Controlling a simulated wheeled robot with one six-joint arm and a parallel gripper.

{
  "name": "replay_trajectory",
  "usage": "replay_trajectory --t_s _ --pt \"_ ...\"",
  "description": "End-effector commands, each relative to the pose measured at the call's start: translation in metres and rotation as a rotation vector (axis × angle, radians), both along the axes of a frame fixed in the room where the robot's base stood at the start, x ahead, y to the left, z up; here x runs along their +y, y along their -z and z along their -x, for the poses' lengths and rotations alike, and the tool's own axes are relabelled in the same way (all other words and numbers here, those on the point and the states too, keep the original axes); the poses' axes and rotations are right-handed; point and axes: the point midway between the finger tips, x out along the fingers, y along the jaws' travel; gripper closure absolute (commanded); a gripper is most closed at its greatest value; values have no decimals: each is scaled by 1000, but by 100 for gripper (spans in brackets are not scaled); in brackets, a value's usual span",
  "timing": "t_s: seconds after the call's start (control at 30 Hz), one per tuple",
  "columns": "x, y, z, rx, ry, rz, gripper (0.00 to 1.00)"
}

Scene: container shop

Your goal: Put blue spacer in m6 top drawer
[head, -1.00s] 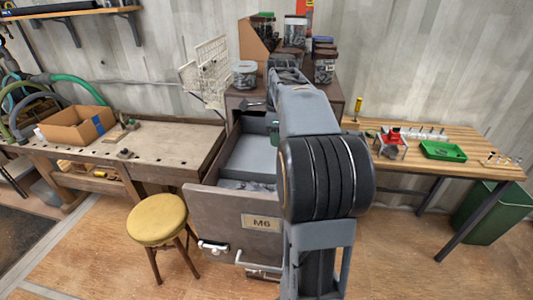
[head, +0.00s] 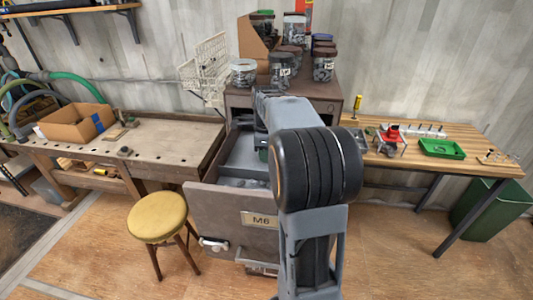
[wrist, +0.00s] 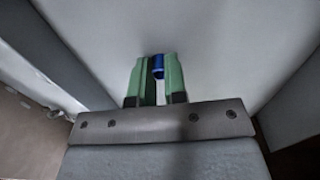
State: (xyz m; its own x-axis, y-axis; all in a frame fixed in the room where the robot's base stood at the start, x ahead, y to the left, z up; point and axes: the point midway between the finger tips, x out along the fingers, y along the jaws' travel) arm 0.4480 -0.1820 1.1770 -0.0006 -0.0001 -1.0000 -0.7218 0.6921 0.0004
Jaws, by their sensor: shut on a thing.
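The M6 top drawer (head: 235,215) is pulled open in the head view, with the M6 label on its front. In the wrist view the blue spacer (wrist: 158,66) sits between the green fingertips of my gripper (wrist: 157,80). The gripper is shut on it. The pale grey drawer floor (wrist: 220,50) fills the view behind the fingers, with drawer walls at both sides. The gap between the spacer and the floor cannot be told. In the head view my arm covers the right part of the drawer and hides the spacer.
Several jars (head: 283,68) stand on the cabinet top. A workbench (head: 170,140) is at left, with a yellow stool (head: 157,217) before it. A wooden table (head: 480,150) with a green tray (head: 441,148) is at right.

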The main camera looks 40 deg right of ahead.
Motion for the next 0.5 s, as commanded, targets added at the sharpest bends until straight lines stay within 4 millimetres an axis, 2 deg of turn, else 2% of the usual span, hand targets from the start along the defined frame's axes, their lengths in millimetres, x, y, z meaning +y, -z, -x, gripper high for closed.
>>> replay_trajectory --t_s 0.17,0.2,0.43,0.5 --pt "0 4 0 0 0 0 100" --pt "0 3 0 0 0 0 85" --pt "0 3 0 0 0 0 63" --pt "0 3 0 0 0 0 62"
